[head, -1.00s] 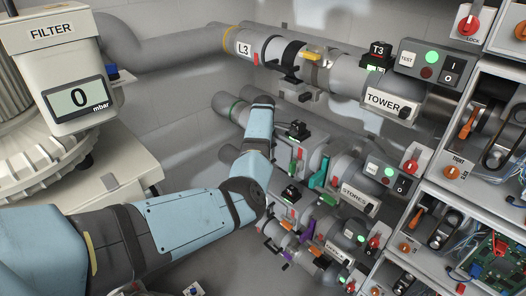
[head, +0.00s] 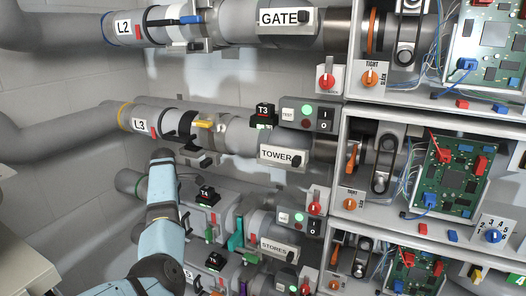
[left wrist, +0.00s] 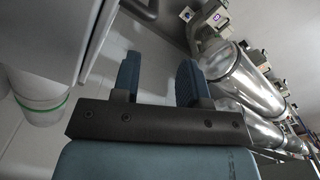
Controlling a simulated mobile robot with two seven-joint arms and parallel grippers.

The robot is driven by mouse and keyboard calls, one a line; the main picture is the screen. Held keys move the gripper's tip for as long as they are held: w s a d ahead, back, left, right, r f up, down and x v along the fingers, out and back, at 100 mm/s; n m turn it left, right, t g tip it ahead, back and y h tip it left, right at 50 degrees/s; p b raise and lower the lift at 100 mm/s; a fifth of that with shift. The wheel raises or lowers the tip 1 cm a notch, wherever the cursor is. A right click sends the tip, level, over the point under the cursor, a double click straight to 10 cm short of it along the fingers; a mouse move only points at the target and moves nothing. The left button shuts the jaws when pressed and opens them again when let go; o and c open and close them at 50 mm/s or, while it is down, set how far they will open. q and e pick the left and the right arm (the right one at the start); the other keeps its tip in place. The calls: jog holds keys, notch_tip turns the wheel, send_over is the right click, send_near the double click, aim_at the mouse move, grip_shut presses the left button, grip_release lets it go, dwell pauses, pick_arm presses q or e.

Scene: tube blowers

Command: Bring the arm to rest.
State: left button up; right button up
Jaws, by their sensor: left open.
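My left arm (head: 163,215) comes up from the bottom left in the head view, in front of the lower pipes. Its upper end stands just below the L3 pipe (head: 150,122); I cannot tell from this view whether it touches anything. My left gripper is not clearly visible in the head view. In the left wrist view my left gripper (left wrist: 160,82) has its two blue fingers apart, with nothing between them. My right gripper is in neither view.
Labelled pipes GATE (head: 284,18), TOWER (head: 280,155) and STORES (head: 277,247) run to cabinets with circuit boards (head: 458,175) on the right. In the left wrist view shiny pipes (left wrist: 240,80) lie right and a white cylinder (left wrist: 40,104) left. Pale floor shows between.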

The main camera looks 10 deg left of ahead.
pick_arm(q)
jog(key=s+a+f+m+t+y, duration=0.1)
jog(key=s+a+f+m+y, duration=0.15)
jog(key=s+f, duration=0.55)
jog(key=s+a+f+m+y, duration=0.1)
jog(key=s+a+f+m, duration=0.35)
jog(key=s, duration=0.75)
jog(key=s+d+r+m+t+h, duration=0.1)
jog(key=s+d+m, duration=0.5)
jog(key=s, duration=0.4)
jog(key=s+d+r+m+t+h, duration=0.1)
jog(key=s+d+m, duration=0.3)
jog(key=s+d, duration=0.55)
jog(key=s+d+r+m+t+h, duration=0.15)
jog(key=s+d+m, duration=0.4)
jog(key=s, duration=0.55)
jog(key=w+d+f+t+h+p, duration=0.1)
jog(key=w+d+f+t, duration=0.1)
jog(key=f, duration=0.4)
jog(key=w+d+f+t+h+p, duration=0.1)
jog(key=w+d+f+t+h, duration=0.1)
jog(key=w+d+f+t, duration=0.1)
notch_tip(320, 180, down, 3)
jog(key=shift+w+d+f+t, duration=0.1)
jog(key=shift+w+d+t, duration=0.1)
jog(key=shift+d+t, duration=0.75)
